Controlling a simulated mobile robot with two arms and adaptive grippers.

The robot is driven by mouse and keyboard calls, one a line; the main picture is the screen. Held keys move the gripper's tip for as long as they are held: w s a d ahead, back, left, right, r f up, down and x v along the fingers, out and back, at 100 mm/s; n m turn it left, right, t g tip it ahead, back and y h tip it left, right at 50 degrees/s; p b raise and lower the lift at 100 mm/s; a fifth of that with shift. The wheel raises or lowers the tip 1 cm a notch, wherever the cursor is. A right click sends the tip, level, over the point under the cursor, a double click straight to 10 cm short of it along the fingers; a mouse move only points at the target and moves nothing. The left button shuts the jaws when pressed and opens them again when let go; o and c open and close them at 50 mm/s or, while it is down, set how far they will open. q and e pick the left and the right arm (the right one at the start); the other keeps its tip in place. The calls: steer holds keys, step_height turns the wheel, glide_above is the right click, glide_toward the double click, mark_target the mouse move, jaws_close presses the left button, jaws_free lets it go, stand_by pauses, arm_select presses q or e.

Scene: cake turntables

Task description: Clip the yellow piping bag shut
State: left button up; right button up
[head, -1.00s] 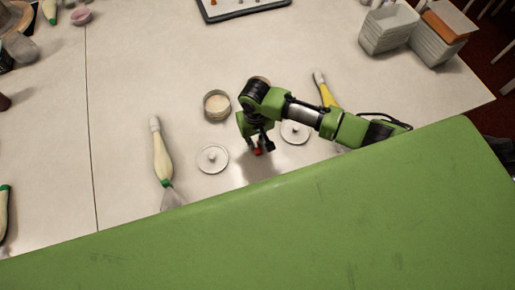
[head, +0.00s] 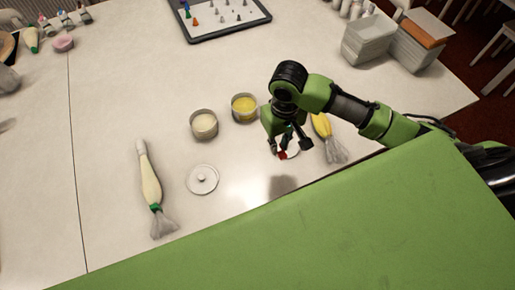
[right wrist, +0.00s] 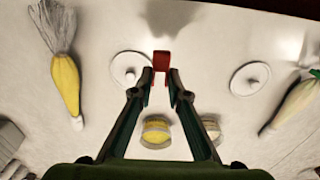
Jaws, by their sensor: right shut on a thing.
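The yellow piping bag (head: 321,125) lies on the table just right of my right gripper, partly hidden by my arm in the head view. Its clear gathered end (head: 337,152) points toward the green edge in front. In the right wrist view the bag (right wrist: 66,84) lies at the left, its flared clear end at the top. The clip (right wrist: 161,60) also shows between the fingertips in the right wrist view, apart from the bag. My left gripper is out of view.
A cream piping bag (head: 150,182) with a green clip lies at left. A cream tub (head: 204,126), a yellow tub (head: 244,110) and a white lid (head: 202,180) stand between. A tray (head: 224,30) lies at the back. A green surface (head: 300,235) fills the front.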

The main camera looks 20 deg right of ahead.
steer(key=s+d+r+p, duration=0.2)
steer(key=d+r+p, duration=0.1)
steer(key=r+p, duration=0.3)
steer(key=shift+d+r, duration=0.2)
steer(key=shift+r, duration=0.2)
steer(key=shift+a+f, duration=0.1)
stand_by(0.3)
